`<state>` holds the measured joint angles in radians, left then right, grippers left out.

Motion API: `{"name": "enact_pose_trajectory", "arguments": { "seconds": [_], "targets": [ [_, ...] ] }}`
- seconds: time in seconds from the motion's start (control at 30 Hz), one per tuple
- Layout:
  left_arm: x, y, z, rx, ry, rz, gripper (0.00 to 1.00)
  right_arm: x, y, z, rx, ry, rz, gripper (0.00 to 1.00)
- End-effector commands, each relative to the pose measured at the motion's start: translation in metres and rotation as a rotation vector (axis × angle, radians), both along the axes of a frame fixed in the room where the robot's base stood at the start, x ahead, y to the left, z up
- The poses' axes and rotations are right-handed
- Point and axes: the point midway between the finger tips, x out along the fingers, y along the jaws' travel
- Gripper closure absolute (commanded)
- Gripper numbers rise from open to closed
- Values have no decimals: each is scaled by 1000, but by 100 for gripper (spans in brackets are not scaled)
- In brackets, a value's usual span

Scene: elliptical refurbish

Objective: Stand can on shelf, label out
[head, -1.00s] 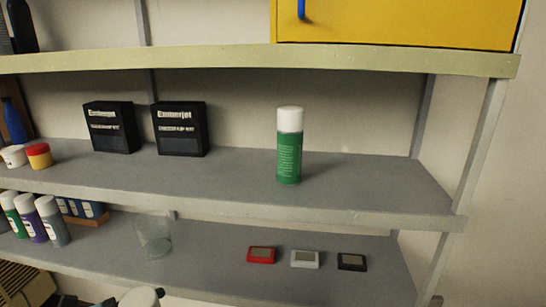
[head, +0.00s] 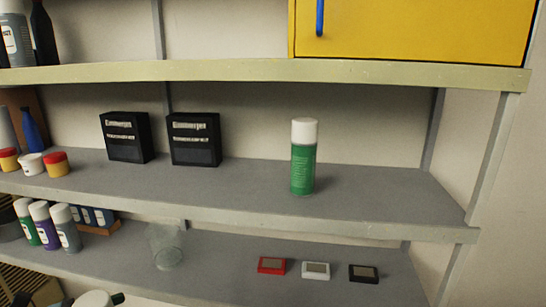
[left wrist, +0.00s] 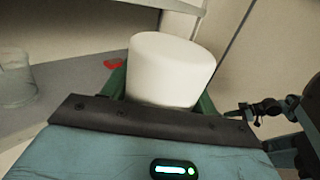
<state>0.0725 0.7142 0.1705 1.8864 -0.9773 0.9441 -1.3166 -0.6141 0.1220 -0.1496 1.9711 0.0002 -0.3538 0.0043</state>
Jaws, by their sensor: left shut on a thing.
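My left gripper (left wrist: 150,115) is shut on a can with a white cap (left wrist: 172,70). Green shows on both sides below the cap; the can's label and the fingertips are hidden. In the head view, a white round top (head: 95,298) with dark parts beside it is cut off at the bottom edge; it looks like this held can. Another can, a green one with a white cap (head: 303,158), stands upright on the middle shelf (head: 390,200), with pale print on the side facing out.
Two black boxes (head: 125,137) stand left of the shelf can, with bare shelf on both sides of the can. The lower shelf holds a clear glass (head: 166,246), several spray cans and small red (head: 272,265), white and black devices. A yellow cabinet (head: 410,30) is above.

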Motion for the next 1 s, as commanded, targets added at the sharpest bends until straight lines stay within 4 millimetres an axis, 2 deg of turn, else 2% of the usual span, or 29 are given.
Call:
{"name": "enact_pose_trajectory", "arguments": {
  "seconds": [0.27,0.5,1.0],
  "targets": [
    [1,-33,5,2,-1,61,78,0,2,0,6,0,-4,100],
    [-2,-56,9,4,-1,184,78,0,2,0,7,-1,-5,100],
    [-9,-65,3,-1,2,443,78,0,1,0,2,0,1,100]
  ]
}}
